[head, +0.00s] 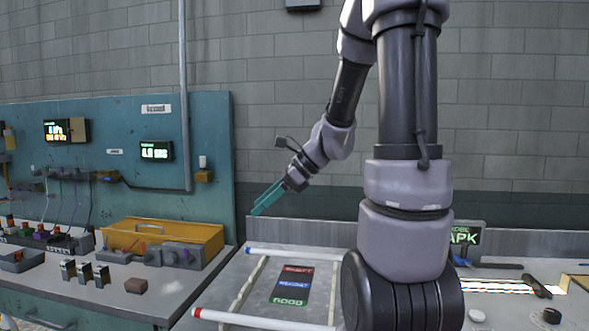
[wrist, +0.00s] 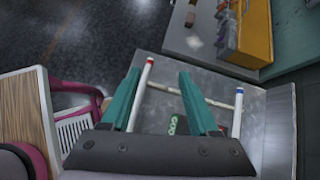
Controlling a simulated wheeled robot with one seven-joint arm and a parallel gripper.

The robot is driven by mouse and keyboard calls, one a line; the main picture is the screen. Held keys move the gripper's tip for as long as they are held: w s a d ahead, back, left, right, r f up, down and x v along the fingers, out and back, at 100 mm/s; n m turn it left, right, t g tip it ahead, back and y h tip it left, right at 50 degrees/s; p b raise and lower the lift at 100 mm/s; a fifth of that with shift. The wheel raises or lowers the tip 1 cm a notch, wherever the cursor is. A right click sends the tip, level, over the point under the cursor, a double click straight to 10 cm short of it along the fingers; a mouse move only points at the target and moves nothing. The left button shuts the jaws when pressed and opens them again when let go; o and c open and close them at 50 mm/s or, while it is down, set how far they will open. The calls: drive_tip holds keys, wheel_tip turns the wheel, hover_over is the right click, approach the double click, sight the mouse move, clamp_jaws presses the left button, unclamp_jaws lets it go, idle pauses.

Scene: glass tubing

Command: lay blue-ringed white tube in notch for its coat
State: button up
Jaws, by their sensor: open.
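The blue-ringed white tube (head: 300,253) lies along the far side of the grey bench, its blue end at left; my arm hides its right end. It also shows in the wrist view (wrist: 238,112), right of my fingers. A red-ringed white tube (head: 260,320) lies at the near side, and shows between my fingers in the wrist view (wrist: 142,95). Both tubes lie across pale rails (head: 250,287). The notches are too small to make out. My gripper (head: 258,206), with teal fingers, is open and empty above the bench; it also shows in the wrist view (wrist: 158,74).
A panel (head: 291,285) with red, blue and green labels lies between the rails. At left, a teal workbench (head: 90,295) carries a yellow box (head: 165,238) and small devices. At right are a sign (head: 466,236) and a bright striped strip (head: 505,287). A chair (wrist: 75,115) shows in the wrist view.

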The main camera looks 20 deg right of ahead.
drive_tip(key=s+d+r+n+t+h, duration=0.1)
drive_tip(key=s+r+n+h, duration=0.2)
drive_tip(key=n, duration=0.6)
drive_tip(key=s+d+r+n+t+h, duration=0.2)
drive_tip(key=s+r+n+h, duration=0.1)
drive_tip(key=s+r+n, duration=0.4)
drive_tip(key=shift+s+n+h, duration=0.3)
drive_tip(key=shift+s+n, duration=0.8)
drive_tip(key=shift+s, duration=0.25)
drive_tip(key=shift+r, duration=0.1)
